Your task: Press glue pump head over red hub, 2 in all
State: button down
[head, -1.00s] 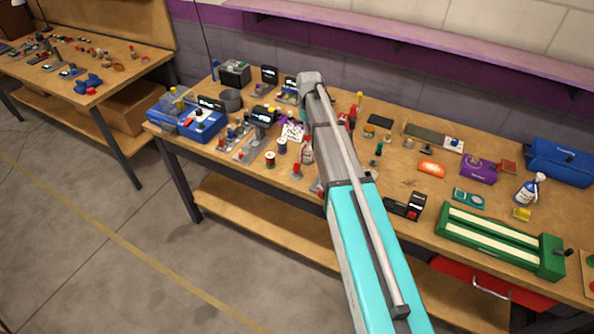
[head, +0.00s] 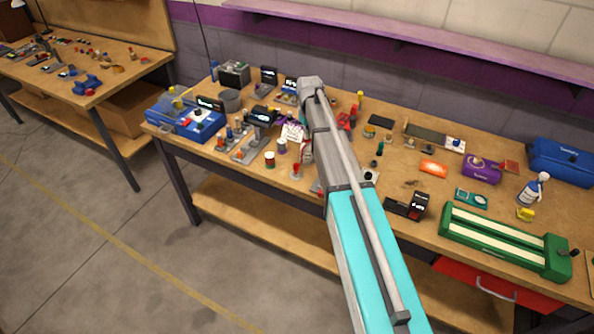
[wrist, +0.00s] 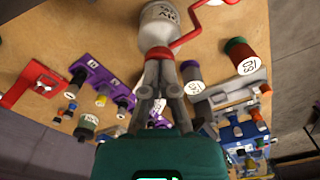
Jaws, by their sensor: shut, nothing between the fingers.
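In the wrist view my gripper (wrist: 159,58) is shut and empty. Its fingertips are at the dark red top of the white glue pump bottle (wrist: 160,22); I cannot tell whether they touch it. A red spout (wrist: 186,39) reaches from the pump head to the upper right. In the head view the bottle (head: 307,152) is partly hidden by my arm, and my gripper is hidden.
A blue organizer (head: 198,123) stands at the bench's left end. A green track (head: 500,240) lies at the right. Several small parts crowd the area around my gripper.

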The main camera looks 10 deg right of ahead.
jog(key=shift+r, duration=0.15)
jog(key=shift+r+p, duration=1.8)
jog(key=shift+p, duration=0.15)
jog(key=shift+f+b, duration=2.05)
jog(key=shift+r, duration=0.2)
jog(key=shift+r+p, duration=1.85)
jog(key=shift+p, duration=0.2)
notch_tip(320, 180, up, 6)
jog(key=p, duration=0.6)
